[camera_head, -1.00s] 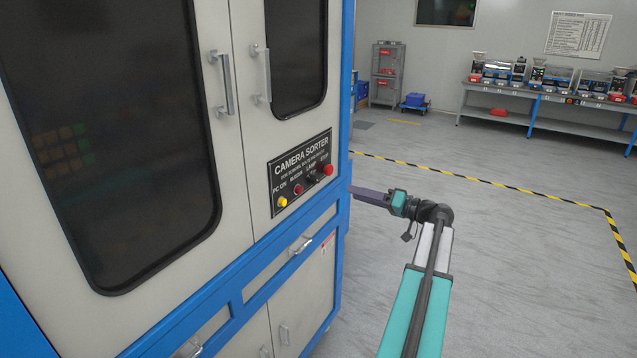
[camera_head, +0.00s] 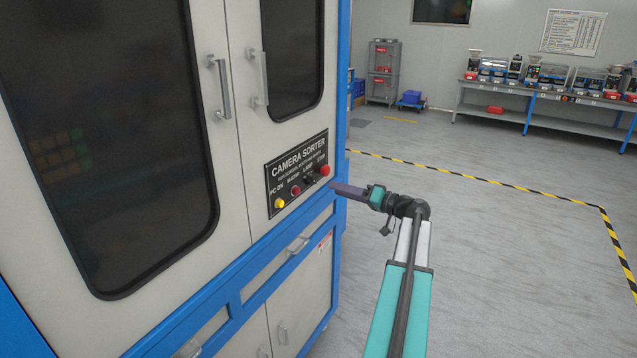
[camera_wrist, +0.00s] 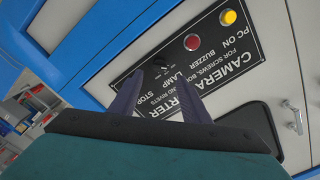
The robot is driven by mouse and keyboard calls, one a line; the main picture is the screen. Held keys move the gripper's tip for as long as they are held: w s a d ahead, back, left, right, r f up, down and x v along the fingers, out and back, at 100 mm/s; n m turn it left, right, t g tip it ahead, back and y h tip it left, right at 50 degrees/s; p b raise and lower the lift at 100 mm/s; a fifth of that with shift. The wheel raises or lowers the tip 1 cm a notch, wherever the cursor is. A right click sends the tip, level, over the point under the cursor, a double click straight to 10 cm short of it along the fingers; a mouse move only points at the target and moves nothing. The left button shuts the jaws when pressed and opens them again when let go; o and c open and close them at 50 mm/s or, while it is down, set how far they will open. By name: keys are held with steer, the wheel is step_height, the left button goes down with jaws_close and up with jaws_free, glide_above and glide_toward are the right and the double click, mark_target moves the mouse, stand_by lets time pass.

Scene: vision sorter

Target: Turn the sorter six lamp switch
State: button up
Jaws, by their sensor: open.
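The camera sorter's black control panel (camera_head: 297,172) is on the front of the grey and blue machine. The lamp switch (camera_head: 309,180) is a small black knob between the red buzzer button (camera_head: 295,190) and the red stop button (camera_head: 325,170). My gripper (camera_head: 334,187) is at the panel's right end, just below the stop button in the picture. In the wrist view the fingers (camera_wrist: 161,77) are open and empty, with the lamp knob (camera_wrist: 160,61) just beyond the gap between their tips. The stop button is hidden there behind a finger. The knob's exact setting is too small to tell.
A yellow PC ON button (camera_head: 279,203) is at the panel's left end. Door handles (camera_head: 260,78) stick out above the panel. A drawer handle (camera_head: 298,243) is below it. The floor to the right is clear, up to a yellow-black striped line (camera_head: 480,181).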

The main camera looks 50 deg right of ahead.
mark_target(315, 183)
steer(key=p+x, duration=0.2)
steer(key=x, duration=0.6)
steer(key=shift+w, duration=0.15)
steer(key=c, duration=1)
